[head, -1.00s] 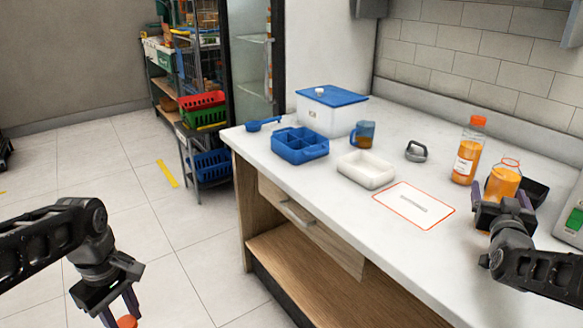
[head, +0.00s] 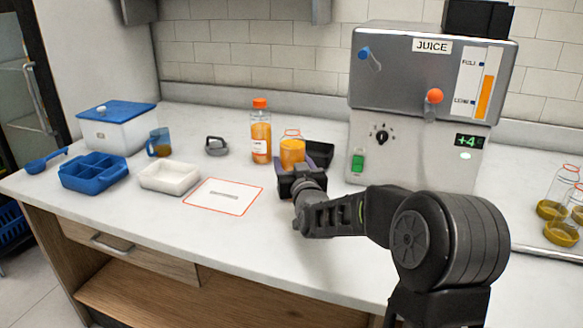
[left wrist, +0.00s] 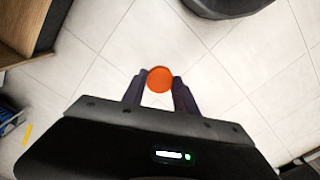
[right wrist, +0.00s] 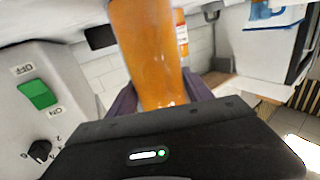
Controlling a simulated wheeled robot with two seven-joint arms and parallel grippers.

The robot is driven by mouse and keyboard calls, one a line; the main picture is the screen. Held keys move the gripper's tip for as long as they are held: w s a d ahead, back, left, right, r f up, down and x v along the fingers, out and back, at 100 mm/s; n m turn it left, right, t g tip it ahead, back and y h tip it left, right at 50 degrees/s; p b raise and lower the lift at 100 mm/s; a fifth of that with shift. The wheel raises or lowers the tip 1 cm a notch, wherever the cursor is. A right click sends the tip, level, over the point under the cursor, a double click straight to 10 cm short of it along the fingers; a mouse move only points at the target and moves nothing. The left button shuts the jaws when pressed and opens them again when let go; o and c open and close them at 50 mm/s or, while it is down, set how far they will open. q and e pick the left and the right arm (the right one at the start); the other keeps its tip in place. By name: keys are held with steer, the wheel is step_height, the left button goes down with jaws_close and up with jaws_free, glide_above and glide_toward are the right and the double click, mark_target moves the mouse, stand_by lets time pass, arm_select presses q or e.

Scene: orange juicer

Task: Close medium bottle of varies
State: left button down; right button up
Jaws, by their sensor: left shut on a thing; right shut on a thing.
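An open medium bottle of orange juice (head: 292,151) stands at the counter's middle, in front of the juicer's left side. My right gripper (head: 301,172) is shut on this bottle from the front; the right wrist view shows the orange body (right wrist: 148,50) between the fingers, its top cut off. My left gripper (left wrist: 159,88) is out of the head view. In the left wrist view it is shut on a round orange cap (left wrist: 160,79), held over the tiled floor away from the counter.
A taller capped juice bottle (head: 261,135) stands just left of the held one. The juicer (head: 430,110) is to the right. A red-edged mat (head: 222,198), white tray (head: 168,178) and blue divided box (head: 94,173) lie left. More bottles (head: 562,195) stand far right.

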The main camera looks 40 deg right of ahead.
mark_target(292, 126)
jaws_close()
stand_by(0.3)
steer(key=shift+r, duration=0.15)
